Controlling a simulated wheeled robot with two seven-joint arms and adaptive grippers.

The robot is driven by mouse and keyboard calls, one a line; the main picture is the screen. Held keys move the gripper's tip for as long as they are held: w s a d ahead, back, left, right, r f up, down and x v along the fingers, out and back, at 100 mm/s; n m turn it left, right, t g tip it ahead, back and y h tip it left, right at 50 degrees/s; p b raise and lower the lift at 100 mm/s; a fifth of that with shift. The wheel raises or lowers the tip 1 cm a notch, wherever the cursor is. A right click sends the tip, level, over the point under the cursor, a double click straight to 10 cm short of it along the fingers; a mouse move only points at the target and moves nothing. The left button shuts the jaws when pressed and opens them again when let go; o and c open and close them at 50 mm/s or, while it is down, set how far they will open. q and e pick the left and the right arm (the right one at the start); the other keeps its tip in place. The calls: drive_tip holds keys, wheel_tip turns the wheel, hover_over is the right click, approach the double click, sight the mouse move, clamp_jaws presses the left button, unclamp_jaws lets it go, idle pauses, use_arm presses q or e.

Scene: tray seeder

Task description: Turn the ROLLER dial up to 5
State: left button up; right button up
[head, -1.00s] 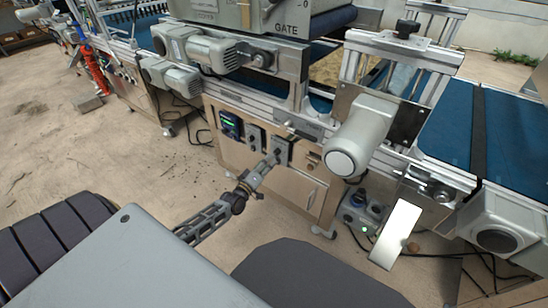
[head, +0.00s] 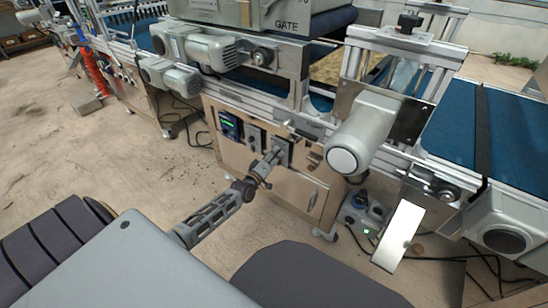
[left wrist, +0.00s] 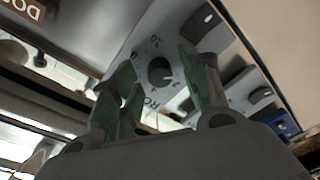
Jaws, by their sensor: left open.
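The ROLLER dial (left wrist: 160,70) is a round dark knob on a grey plate in the left wrist view, with numbers around it and part of its name, "RO", showing. A light mark on the knob points to the lower right; the setting is too small to read surely. My left gripper (head: 274,156) is at the front panel in the head view, close before the dial's grey control box (head: 285,147). In the left wrist view its green-padded fingers are apart, one each side of the knob; contact cannot be told. My right gripper is out of view.
Left of the dial box are another grey control box (head: 254,137) and a lit display (head: 230,125). A large round-ended motor (head: 360,140) juts out at the right, above a tilted pale metal plate (head: 398,236). Open floor (head: 140,185) lies left of my arm.

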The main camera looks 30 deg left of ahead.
use_arm(q)
clamp_jaws()
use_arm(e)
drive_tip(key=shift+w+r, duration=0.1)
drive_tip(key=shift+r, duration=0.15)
